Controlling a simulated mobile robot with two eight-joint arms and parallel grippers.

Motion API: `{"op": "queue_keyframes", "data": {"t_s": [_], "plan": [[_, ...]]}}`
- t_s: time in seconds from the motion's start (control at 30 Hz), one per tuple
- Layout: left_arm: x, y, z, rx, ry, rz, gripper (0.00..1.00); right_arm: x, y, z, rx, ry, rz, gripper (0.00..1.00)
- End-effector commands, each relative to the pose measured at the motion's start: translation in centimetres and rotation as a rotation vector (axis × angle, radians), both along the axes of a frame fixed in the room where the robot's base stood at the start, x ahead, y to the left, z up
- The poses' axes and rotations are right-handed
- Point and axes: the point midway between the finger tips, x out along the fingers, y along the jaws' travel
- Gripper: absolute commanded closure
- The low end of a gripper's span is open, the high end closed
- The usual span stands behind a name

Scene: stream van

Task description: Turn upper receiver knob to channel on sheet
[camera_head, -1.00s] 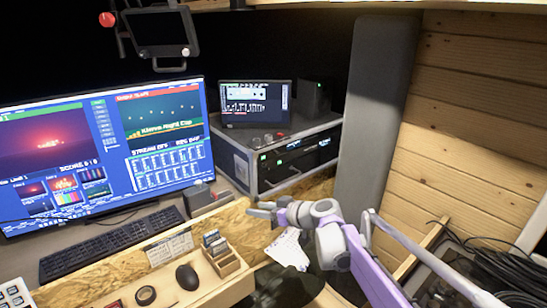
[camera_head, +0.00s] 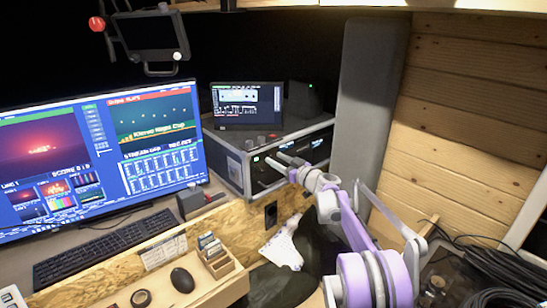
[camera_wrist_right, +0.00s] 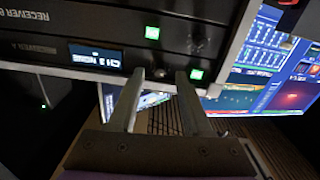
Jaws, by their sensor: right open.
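The receiver rack (camera_head: 246,176) is a dark case with a metal frame under the small monitor. Its front shows stacked black receivers (camera_wrist_right: 60,28) with lit green squares and a small display (camera_wrist_right: 95,56) in the right wrist view. The labels there look turned over and are hard to read. A faint dark round shape (camera_wrist_right: 197,45), possibly a knob, lies just beyond the fingertips. My right gripper (camera_head: 276,160) is open and empty in front of the rack; its two fingers (camera_wrist_right: 161,74) show apart. My left gripper is out of view.
A small monitor (camera_head: 247,104) stands on the rack. A grey panel (camera_head: 366,105) stands right of the rack. Cables (camera_head: 495,275) lie at lower right.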

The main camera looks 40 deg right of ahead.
Motion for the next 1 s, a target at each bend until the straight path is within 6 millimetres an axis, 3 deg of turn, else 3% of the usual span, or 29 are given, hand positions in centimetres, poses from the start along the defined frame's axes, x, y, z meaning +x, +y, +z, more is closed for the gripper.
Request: {"op": "queue_keyframes", "data": {"t_s": [0.2,0.5,0.77,1.0], "plan": [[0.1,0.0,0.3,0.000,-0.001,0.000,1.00,1.9,0.2,0.0,0.000,0.000,0.001,0.51],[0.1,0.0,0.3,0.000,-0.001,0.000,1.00,2.1,0.2,0.0,0.000,0.000,0.000,0.51],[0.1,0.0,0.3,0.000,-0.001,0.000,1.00,2.1,0.2,0.0,0.000,0.000,0.000,0.97],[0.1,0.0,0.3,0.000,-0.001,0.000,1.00,2.1,0.2,0.0,0.000,0.000,0.000,1.00]]}}
